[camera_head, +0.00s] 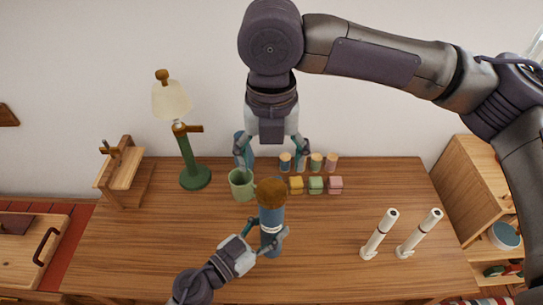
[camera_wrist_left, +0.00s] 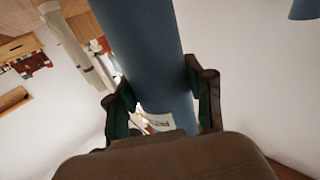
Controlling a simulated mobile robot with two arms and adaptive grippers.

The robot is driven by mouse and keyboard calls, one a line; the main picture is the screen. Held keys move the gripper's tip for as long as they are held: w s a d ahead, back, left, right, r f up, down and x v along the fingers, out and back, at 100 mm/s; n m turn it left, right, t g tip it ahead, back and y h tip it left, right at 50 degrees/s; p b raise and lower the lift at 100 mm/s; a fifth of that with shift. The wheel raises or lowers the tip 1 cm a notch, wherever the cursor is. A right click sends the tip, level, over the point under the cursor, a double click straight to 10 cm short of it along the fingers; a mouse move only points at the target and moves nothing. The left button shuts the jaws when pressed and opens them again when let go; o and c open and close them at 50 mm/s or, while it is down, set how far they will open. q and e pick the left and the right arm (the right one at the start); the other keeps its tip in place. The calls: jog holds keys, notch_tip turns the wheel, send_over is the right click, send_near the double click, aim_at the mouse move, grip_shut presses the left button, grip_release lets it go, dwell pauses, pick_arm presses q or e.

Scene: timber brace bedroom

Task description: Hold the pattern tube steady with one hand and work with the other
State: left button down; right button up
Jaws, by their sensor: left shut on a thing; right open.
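The blue pattern tube (camera_head: 271,222) with a brown cap (camera_head: 271,192) stands upright near the middle of the wooden table. My left gripper (camera_head: 266,238), coming from the lower left, is shut around its lower part. The left wrist view shows the blue tube (camera_wrist_left: 155,60) between both fingers, with a pale printed label low on it. My right gripper (camera_head: 272,158) hangs from above, behind the cap, fingers spread and empty. Its left finger is close to a green cup (camera_head: 241,185); I cannot tell if they touch. The tube's foot is partly hidden by the left gripper.
Several small spools (camera_head: 316,162) and coloured blocks (camera_head: 316,185) stand right of the right gripper. Two tilted white cylinders (camera_head: 378,234) are at the right. A green lamp (camera_head: 188,155) and a wooden stand (camera_head: 122,170) are at the left.

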aim_at(272, 190)
jog(key=shift+f, duration=4)
